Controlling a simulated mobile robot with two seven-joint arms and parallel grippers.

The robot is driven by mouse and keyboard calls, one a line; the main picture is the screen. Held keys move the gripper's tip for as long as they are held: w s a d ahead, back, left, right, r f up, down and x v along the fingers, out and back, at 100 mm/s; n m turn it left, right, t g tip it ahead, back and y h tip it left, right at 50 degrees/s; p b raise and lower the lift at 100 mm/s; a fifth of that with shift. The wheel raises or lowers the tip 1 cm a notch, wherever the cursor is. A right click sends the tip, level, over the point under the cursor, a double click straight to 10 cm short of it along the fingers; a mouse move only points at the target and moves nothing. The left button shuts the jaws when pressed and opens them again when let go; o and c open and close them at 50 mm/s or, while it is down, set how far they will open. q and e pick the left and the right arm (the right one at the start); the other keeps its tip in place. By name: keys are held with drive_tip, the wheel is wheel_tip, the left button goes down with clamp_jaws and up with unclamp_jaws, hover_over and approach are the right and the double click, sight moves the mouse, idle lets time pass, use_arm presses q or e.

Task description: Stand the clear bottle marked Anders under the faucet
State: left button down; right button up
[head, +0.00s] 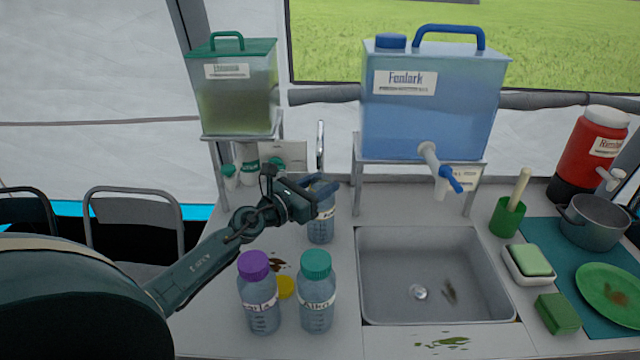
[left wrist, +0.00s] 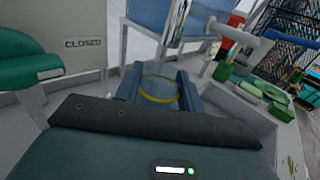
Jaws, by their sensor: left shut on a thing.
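My left gripper (head: 322,187) is shut on a clear bottle (head: 321,228) at the counter left of the sink. The gripper covers the bottle's top, and the writing on its label is unreadable. In the left wrist view the bottle (left wrist: 159,88) shows a yellow ring between the two fingers. The faucet (head: 449,178), with a blue handle, comes from the front of the blue Fonlark tank (head: 430,110), above the sink's back edge, to the right of the bottle. My right gripper is not in view.
A purple-capped bottle (head: 259,295) and a teal-capped bottle marked Aiko (head: 317,292) stand in front of the held bottle. The sink (head: 430,275) has a drain and a brown smear. A green-lidded tank (head: 236,90) stands behind left. A green cup (head: 507,215) stands right of the faucet.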

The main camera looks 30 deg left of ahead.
use_arm(q)
drive_tip(key=c, duration=0.9)
unclamp_jaws()
drive_tip(key=shift+f, duration=0.1)
drive_tip(key=shift+a, duration=0.1)
drive_tip(key=shift+s+r, duration=0.15)
drive_tip(key=shift+r, duration=0.05)
drive_tip(key=shift+b+v, duration=1.35)
drive_tip(key=shift+v, duration=4.55)
drive_tip(key=shift+s+f, duration=0.1)
